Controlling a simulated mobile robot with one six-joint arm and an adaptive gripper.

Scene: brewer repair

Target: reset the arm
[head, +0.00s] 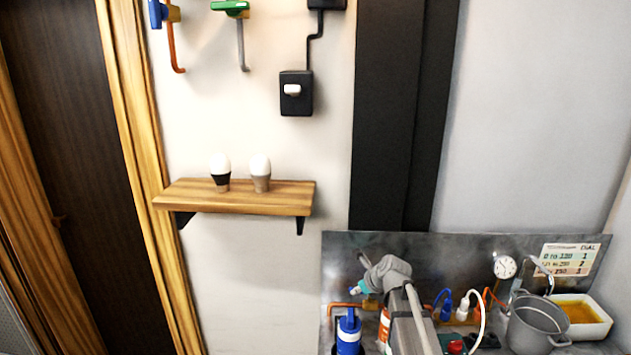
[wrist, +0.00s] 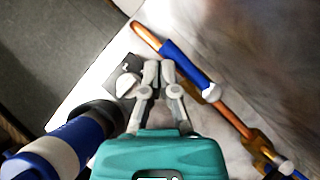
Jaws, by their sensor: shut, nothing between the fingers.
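My gripper (wrist: 160,70) is shut and empty in the wrist view, its grey fingers together ahead of the teal gripper body. In the head view my grey arm rises from the lower right over the counter. Its teal end (head: 356,290) is small there, and the fingers cannot be made out. In the wrist view a copper pipe (wrist: 233,122) with a blue sleeve (wrist: 184,63) runs to the right of the fingers. I cannot tell whether the fingers touch anything.
A blue-and-white bottle (head: 348,333) stands below the gripper. A grey pot (head: 537,325), a white tray (head: 588,331) of amber liquid and a gauge (head: 504,266) are at right. A wooden shelf (head: 240,198) holds two bulbs. A black switch box (head: 296,104) hangs above.

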